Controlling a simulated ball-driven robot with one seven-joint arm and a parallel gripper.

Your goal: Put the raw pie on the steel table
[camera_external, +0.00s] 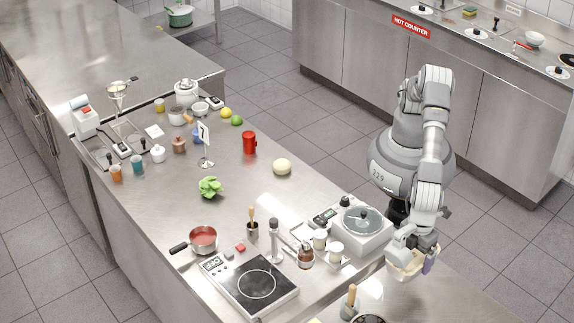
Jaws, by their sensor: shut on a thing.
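My gripper (421,246) is at the lower right, just off the right edge of the long steel counter (165,212). It is shut on a pale, shallow, round thing (402,266) that looks like the raw pie. The arm and gripper hide part of it, and its top is hard to make out. A small purple patch shows at its right side. A smaller steel table (208,20) with a green pot (180,16) on it stands at the far back left. I cannot tell which steel surface is the task's table.
A pale ball (282,166) and red canister (249,142) stand further back. The sign-marked hot counter (360,62) is behind. Tiled floor lies between.

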